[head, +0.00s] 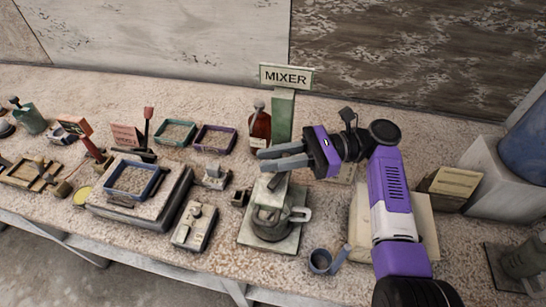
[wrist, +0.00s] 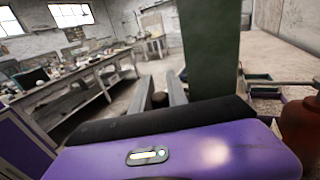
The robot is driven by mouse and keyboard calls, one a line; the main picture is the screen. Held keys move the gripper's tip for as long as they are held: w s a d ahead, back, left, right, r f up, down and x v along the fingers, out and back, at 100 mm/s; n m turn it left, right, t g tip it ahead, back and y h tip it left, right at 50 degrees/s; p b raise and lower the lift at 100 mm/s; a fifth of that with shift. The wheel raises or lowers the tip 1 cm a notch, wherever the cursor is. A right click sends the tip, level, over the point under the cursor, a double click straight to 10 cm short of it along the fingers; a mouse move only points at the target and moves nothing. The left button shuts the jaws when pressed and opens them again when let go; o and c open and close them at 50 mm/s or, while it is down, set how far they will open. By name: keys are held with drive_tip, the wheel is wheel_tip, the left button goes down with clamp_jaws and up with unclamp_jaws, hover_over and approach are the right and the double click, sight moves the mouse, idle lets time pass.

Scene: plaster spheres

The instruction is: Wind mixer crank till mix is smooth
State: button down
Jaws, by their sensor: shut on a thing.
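The mixer stands on a square base plate (head: 247,240) at the front middle of the bench. It has a rounded grey-green pot (head: 270,222) with a side handle (head: 300,214) and a pale upper part (head: 268,190). My gripper (head: 264,160) is just above this upper part, its grey fingers pointing left. In the wrist view, the fingers (wrist: 163,95) are shut on a small brown knob (wrist: 160,99), apparently the crank's. The fingers hide most of the crank in the head view. The mix inside the pot is not visible.
A green post (head: 283,117) with a MIXER sign (head: 286,77) stands behind my gripper, beside a brown bottle (head: 260,130). A blue cup (head: 321,261) is to the front right. A blue tray (head: 133,180) on a block and several small items fill the left.

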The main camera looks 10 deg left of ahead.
drive_tip(key=shift+f, duration=0.1)
drive_tip(key=c, duration=1.4)
unclamp_jaws()
drive_tip(key=shift+c, duration=0.2)
drive_tip(key=shift+o, duration=0.7)
drive_tip(key=shift+r+t, duration=0.2)
drive_tip(key=shift+t, duration=0.1)
